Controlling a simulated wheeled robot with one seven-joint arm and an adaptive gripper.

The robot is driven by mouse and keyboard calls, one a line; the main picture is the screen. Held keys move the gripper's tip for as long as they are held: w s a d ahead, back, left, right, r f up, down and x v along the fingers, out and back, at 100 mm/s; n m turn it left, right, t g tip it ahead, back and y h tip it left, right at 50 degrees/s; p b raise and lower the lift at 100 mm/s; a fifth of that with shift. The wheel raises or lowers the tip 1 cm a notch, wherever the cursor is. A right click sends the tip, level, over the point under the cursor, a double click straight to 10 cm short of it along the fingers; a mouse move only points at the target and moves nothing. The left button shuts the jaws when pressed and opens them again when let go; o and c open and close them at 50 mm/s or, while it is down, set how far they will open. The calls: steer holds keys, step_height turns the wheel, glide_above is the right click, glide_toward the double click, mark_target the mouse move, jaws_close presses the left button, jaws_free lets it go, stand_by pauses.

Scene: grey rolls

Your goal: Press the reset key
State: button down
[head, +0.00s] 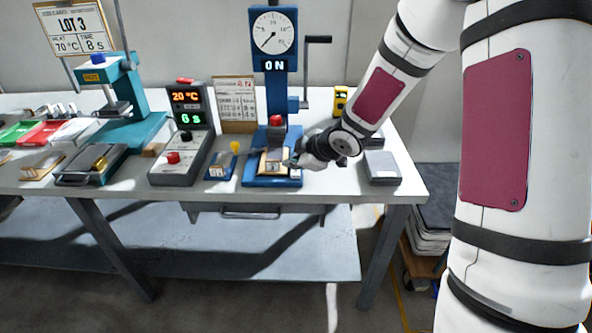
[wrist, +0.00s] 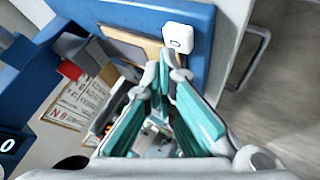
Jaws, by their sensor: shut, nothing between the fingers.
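The reset key appears to be the white rounded key with a dark ring mark (wrist: 178,38) on the front corner of the blue press base (wrist: 196,15). In the head view the blue press (head: 263,183) stands at the right part of the bench, with a round gauge (head: 274,33) and a display reading "0 N" (head: 275,66). My gripper (head: 292,163) is shut and empty, over the right side of that base. In the wrist view my fingertips (wrist: 166,66) come together just short of the key; I cannot tell whether they touch it.
A grey control box (head: 181,148) showing 20 °C and 6 s stands left of the press. A teal heat press (head: 130,135) stands farther left. A red knob (head: 276,120) is above the press base. Grey slabs (head: 382,168) lie right of my gripper.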

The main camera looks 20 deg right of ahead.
mark_target(294, 174)
steer(key=shift+r, duration=0.35)
step_height(294, 174, up, 5)
steer(key=p, duration=0.6)
steer(key=shift+s, duration=0.1)
steer(key=shift+f, duration=0.1)
stand_by(0.6)
